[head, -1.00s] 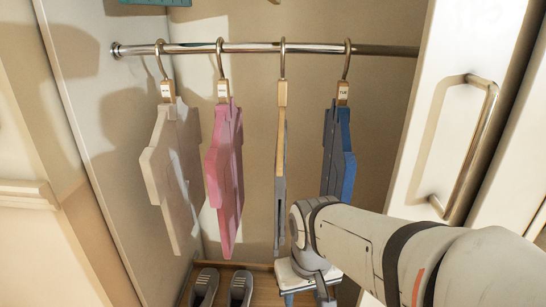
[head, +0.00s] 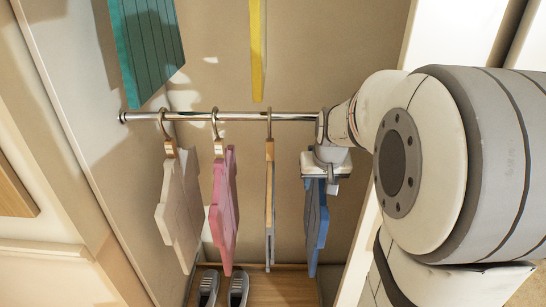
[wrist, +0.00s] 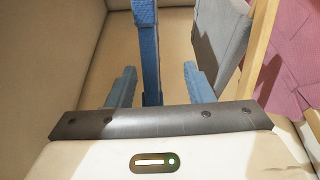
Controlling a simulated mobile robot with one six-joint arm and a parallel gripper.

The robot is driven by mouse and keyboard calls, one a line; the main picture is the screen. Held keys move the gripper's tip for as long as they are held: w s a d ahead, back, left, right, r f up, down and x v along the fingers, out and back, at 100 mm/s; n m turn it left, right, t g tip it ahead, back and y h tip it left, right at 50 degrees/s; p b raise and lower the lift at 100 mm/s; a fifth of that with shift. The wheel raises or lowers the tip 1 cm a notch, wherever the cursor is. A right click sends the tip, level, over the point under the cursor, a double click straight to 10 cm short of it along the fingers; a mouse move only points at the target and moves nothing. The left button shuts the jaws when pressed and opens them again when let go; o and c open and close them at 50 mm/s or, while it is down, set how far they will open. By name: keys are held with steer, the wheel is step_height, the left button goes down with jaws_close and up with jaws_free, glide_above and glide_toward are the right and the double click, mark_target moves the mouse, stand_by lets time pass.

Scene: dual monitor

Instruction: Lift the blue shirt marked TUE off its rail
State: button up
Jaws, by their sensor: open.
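The blue shirt (head: 315,228) hangs edge-on at the right end of the rail (head: 175,117). My arm and gripper hide its hanger, its hook and the TUE tag in the head view. My gripper (head: 322,182) is at the shirt's upper part, below the rail. In the wrist view the blue shirt (wrist: 148,45) shows as a narrow upright strip between the two blue fingers of my open gripper (wrist: 160,82). A gap shows on each side of the strip, wider on the right; no finger visibly touches it.
A grey shirt on a wooden hanger (head: 269,200) hangs just left, close to the right finger in the wrist view (wrist: 222,35). Pink (head: 223,215) and cream (head: 180,210) shirts hang farther left. Shoes (head: 238,288) stand below.

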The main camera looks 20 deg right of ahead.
mark_target(316, 190)
steer(key=w+d, duration=0.2)
steer(key=shift+d, duration=0.4)
steer(key=x, duration=0.2)
steer(key=p+x, duration=0.1)
steer(key=x, duration=0.4)
steer(key=shift+w+a+p, duration=0.3)
steer(key=shift+w+p, duration=0.05)
steer(key=shift+p, duration=0.05)
steer(key=shift+c, duration=0.2)
jaws_close()
steer(key=shift+r, duration=0.1)
